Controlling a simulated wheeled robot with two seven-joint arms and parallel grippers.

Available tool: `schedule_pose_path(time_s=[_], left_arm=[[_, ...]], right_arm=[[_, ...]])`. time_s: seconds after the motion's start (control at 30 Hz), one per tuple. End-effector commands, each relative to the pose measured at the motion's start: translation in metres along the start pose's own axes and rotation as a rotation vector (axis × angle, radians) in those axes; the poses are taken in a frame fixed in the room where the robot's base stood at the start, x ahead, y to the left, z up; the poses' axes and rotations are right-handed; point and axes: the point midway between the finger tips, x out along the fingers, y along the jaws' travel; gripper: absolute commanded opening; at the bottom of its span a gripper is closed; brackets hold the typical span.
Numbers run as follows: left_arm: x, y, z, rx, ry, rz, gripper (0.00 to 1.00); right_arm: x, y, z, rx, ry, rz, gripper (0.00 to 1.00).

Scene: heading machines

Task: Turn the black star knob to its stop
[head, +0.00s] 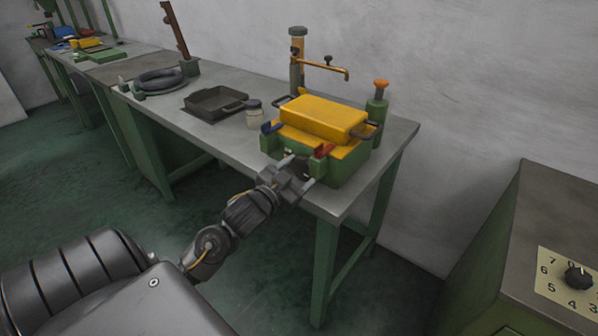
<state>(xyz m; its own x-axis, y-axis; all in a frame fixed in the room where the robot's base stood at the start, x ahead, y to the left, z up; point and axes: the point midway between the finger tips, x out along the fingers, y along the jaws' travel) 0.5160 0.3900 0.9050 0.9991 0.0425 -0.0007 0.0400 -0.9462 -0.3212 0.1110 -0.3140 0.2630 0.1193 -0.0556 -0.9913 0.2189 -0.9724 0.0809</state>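A green device with a yellow top (318,117) stands on the bench's near right end. My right gripper is not in view.
A black dial knob (578,276) sits on a numbered plate on a green cabinet at the right.

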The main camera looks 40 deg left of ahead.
Motion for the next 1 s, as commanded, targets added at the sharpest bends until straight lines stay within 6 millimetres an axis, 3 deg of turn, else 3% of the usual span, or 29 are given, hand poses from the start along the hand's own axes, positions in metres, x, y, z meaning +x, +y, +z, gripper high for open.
schedule_pose_path(time_s=[0.03, 0.13, 0.27, 0.43, 0.6, 0.93, 0.97, 1.0], left_arm=[[0.0, -0.001, 0.0, 0.0, 0.0, -0.001, 0.55], [0.0, -0.001, 0.0, 0.0, 0.0, -0.002, 0.42], [0.0, -0.001, -0.001, 0.03, 0.0, -0.002, 0.42], [0.0, -0.001, -0.001, 0.195, 0.003, -0.003, 0.42], [0.0, 0.0, 0.0, 0.332, 0.006, -0.004, 0.42], [0.0, 0.0, 0.0, 0.362, 0.008, -0.005, 0.42], [0.0, 0.0, 0.0, 0.362, 0.008, -0.005, 0.66], [0.0, 0.0, 0.0, 0.362, 0.008, -0.005, 0.71]], right_arm=[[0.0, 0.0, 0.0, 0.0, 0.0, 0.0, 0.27], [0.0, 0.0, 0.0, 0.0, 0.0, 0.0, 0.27], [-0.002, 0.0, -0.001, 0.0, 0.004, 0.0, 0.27], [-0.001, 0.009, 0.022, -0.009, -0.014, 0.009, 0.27], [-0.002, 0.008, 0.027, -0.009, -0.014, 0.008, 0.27], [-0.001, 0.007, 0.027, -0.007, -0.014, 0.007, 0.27], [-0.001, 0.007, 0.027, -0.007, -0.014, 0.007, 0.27], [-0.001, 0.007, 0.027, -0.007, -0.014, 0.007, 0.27]])
